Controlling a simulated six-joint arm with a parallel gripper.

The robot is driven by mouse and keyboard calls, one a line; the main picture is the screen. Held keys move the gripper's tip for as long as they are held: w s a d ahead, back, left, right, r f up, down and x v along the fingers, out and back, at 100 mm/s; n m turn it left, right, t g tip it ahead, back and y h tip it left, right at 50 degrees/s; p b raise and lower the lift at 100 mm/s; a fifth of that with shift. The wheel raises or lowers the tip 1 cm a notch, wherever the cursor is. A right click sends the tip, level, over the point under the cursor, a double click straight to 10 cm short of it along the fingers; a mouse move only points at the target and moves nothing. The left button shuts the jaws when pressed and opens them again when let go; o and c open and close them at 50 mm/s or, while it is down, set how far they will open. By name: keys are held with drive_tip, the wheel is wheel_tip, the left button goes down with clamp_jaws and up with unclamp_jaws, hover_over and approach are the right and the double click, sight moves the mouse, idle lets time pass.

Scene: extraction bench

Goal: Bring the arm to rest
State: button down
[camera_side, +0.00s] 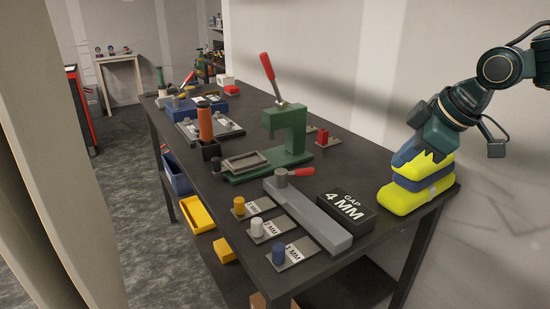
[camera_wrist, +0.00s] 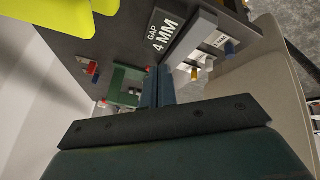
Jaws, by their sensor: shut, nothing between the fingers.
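My gripper (camera_side: 422,142) is at the right in the side view, at the end of my dark green arm. It appears in front of or just above a yellow and blue stack at the bench's right end; I cannot tell if they touch. In the wrist view the two dark fingers of my gripper (camera_wrist: 166,72) lie together, with nothing between them. They point over the bench toward the green press.
The yellow-blue stack (camera_side: 415,198) sits near the bench edge. A black "GAP 4 MM" block (camera_side: 346,211) and a grey bar (camera_side: 305,213) lie beside it. A green press (camera_side: 285,135) with a red handle stands mid-bench. Labelled plates with coloured knobs lie along the front edge.

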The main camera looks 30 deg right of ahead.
drive_tip(key=s+d+f+m, duration=0.2)
drive_tip(key=s+m, duration=0.5)
drive_tip(key=s, duration=0.8)
drive_tip(key=shift+s+d+g+h, duration=0.3)
drive_tip(key=shift+s+d+h, duration=0.1)
drive_tip(key=shift+d, duration=0.15)
